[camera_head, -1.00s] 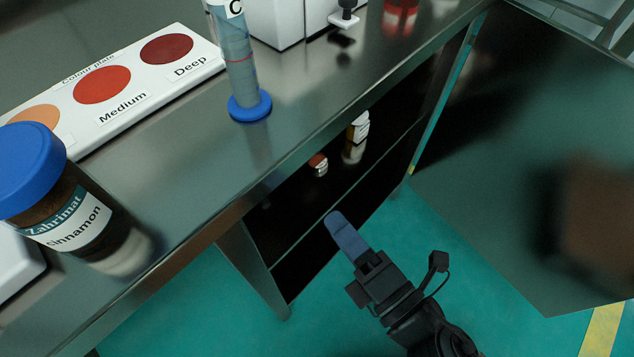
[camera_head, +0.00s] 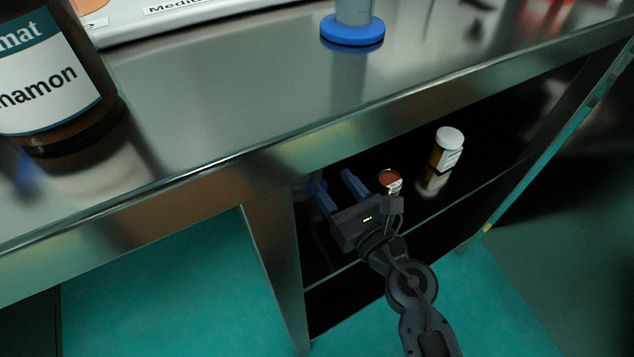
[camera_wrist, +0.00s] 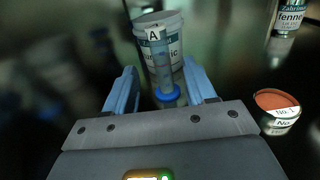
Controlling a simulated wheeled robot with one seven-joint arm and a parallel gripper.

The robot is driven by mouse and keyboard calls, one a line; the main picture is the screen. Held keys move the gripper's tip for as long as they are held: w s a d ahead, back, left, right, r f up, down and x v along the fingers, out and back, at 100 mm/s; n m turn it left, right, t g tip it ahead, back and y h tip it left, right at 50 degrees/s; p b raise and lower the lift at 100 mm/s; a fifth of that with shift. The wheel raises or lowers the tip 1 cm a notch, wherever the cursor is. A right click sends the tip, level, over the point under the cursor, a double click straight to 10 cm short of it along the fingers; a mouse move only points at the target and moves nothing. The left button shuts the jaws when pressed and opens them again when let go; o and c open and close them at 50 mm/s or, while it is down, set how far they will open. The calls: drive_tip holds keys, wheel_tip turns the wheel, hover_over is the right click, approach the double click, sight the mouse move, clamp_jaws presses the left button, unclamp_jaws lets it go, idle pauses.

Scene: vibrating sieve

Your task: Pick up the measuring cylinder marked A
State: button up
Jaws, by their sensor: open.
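The measuring cylinder marked A (camera_wrist: 160,68) stands in the wrist view, a clear tube with a blue round base and a white label reading A. My gripper (camera_head: 333,180) is open inside the lower cupboard, under the worktop, in the head view. In the wrist view its two blue fingers (camera_wrist: 163,84) are apart, with the cylinder seen between them, near the fingertips. I cannot tell whether either finger touches it. In the head view I cannot make out the cylinder clearly; the worktop edge and my gripper are in the way.
A white-lidded jar (camera_wrist: 176,27) is close behind the cylinder. A small red-topped dish (camera_head: 390,180) and a brown bottle (camera_head: 447,150) stand right of my gripper. The worktop edge (camera_head: 400,108) overhangs it. Another blue-based cylinder (camera_head: 352,30) and the cinnamon jar (camera_head: 50,75) are on top.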

sight(320, 177)
wheel_tip(320, 177, down, 3)
drive_tip(key=shift+f+b, duration=0.1)
drive_tip(key=shift+b, duration=0.75)
drive_tip(key=shift+w+a, duration=0.1)
drive_tip(key=shift+w, duration=0.1)
drive_tip(key=shift+b+x, duration=0.45)
drive_tip(key=shift+x, duration=3.1)
clamp_jaws()
